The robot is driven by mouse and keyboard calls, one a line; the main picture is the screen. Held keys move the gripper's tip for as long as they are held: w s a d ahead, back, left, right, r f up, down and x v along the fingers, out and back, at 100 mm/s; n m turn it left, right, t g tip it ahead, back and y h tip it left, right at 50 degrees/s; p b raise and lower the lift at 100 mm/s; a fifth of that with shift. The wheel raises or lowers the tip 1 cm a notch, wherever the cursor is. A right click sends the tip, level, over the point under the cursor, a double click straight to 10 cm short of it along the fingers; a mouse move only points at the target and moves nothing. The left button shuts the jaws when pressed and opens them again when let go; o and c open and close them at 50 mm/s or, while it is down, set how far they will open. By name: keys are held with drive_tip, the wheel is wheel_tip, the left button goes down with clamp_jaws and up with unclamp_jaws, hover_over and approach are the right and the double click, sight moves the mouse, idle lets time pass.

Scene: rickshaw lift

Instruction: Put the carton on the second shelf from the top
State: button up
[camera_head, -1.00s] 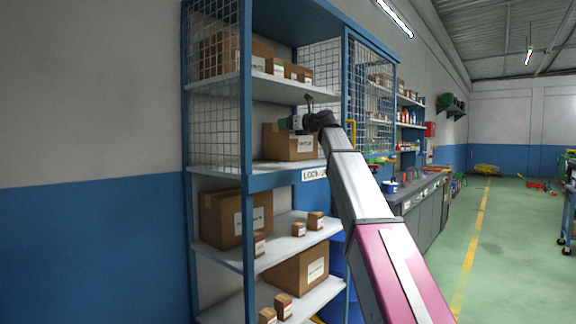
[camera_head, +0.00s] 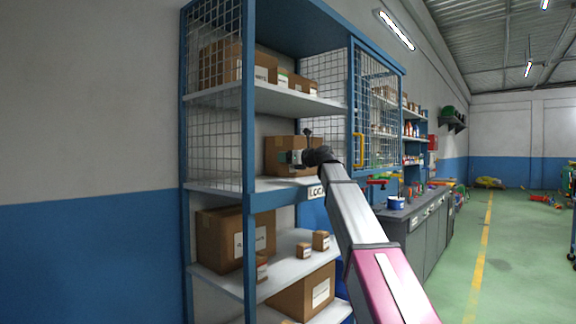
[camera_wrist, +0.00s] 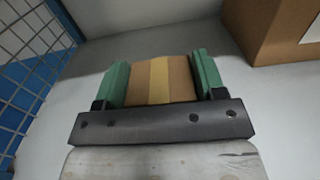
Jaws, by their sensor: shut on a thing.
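A small brown carton (camera_wrist: 178,80) with a paler tape strip is between the green fingers of my gripper (camera_wrist: 160,66) in the wrist view. The fingers are shut on its two sides. White shelf surface shows around it; I cannot tell whether the carton touches it. In the head view my gripper (camera_head: 292,157) is inside the rack, just above the second shelf from the top (camera_head: 222,188), in front of a larger box (camera_head: 277,146). The held carton cannot be made out clearly there.
The larger box also shows at the wrist view's upper right (camera_wrist: 262,28). Wire mesh (camera_wrist: 22,45) closes the left side. The top shelf (camera_head: 285,99) is overhead and holds several boxes. A lower shelf (camera_head: 285,262) holds a large box and smaller ones. A mesh door (camera_head: 378,110) stands at the right.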

drive_tip(key=shift+f, duration=1.2)
drive_tip(key=shift+f, duration=0.1)
drive_tip(key=o, duration=1.1)
drive_tip(key=shift+s+d, duration=0.15)
drive_tip(key=v, duration=1.1)
drive_tip(key=shift+s+d, duration=0.25)
